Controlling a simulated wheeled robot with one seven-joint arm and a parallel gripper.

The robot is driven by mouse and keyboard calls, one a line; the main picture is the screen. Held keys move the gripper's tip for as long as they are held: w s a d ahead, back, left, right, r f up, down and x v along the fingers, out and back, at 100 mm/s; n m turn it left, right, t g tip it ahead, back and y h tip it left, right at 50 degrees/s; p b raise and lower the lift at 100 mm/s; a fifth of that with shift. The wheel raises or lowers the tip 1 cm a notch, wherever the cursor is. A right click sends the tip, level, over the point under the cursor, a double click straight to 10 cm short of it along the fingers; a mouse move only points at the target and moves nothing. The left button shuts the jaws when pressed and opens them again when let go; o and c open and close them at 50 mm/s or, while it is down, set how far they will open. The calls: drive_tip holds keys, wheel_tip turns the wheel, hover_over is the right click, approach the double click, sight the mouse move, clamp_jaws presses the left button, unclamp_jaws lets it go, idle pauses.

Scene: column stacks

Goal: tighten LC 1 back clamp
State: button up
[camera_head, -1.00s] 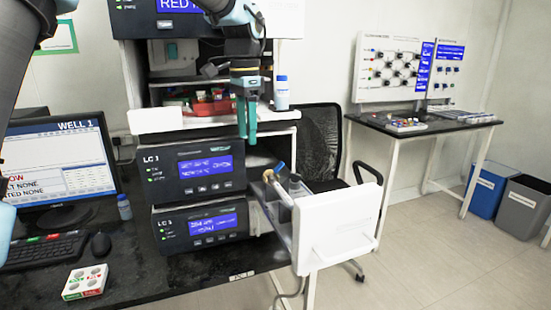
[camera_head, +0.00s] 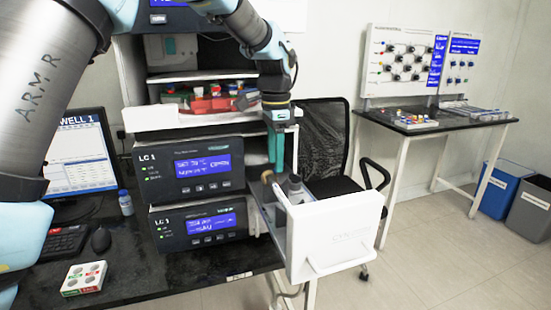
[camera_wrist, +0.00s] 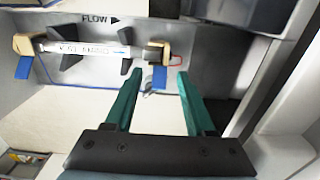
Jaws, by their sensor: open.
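An open drawer (camera_head: 268,204) with a white front panel (camera_head: 335,230) sticks out beside the stacked LC units. In the wrist view, a labelled white column (camera_wrist: 90,48) lies in black holders under a FLOW arrow. A beige clamp (camera_wrist: 24,44) sits at its left end and another beige clamp (camera_wrist: 165,52) at its right end; I cannot tell which is the back clamp. My gripper (camera_head: 275,162) is over the drawer, fingers pointing down. In the wrist view my gripper (camera_wrist: 160,74) is open and empty, its green fingertips near the right clamp, contact unclear.
The upper LC unit (camera_head: 190,172) and lower LC unit (camera_head: 200,225) stand left of the drawer. A shelf with a red bin (camera_head: 210,104) is behind my wrist. A black chair (camera_head: 325,150) stands close behind the drawer. A white vial block (camera_head: 84,278) lies on the black bench.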

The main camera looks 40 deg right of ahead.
drive_tip(key=shift+f, duration=0.75)
drive_tip(key=shift+c, duration=0.3)
clamp_jaws()
